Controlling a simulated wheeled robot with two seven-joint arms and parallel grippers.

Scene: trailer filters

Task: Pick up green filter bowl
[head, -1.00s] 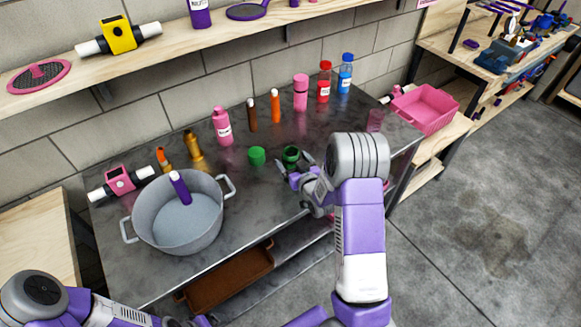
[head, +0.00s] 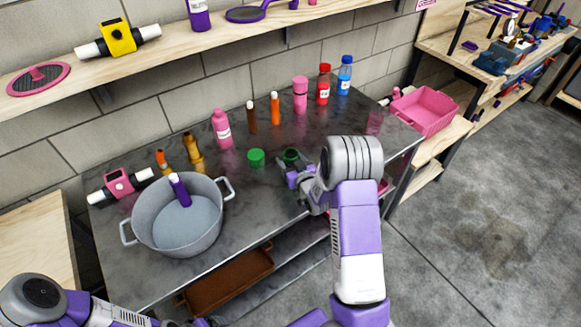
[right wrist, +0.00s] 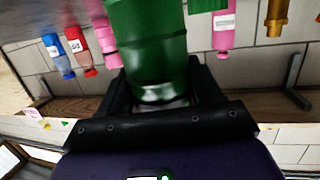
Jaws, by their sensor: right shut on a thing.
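The green filter bowl (head: 291,155) is at the middle of the grey metal bench, partly hidden behind my right gripper (head: 290,168). In the right wrist view the bowl (right wrist: 150,45) is a dark green, translucent cylinder standing between the two black fingers. My right gripper (right wrist: 160,95) is shut on it, with a finger at each side. Whether the bowl touches the bench I cannot tell. A smaller bright green piece (head: 256,157) sits just left of it on the bench. My left arm shows at the lower left, but its gripper is out of view.
A grey pot (head: 150,235) with a purple tube (head: 179,189) in it stands at the left. Several bottles, including pink (head: 221,128), red (head: 323,85) and blue (head: 345,75), line the back of the bench (head: 262,205). A pink bin (head: 425,110) is at right.

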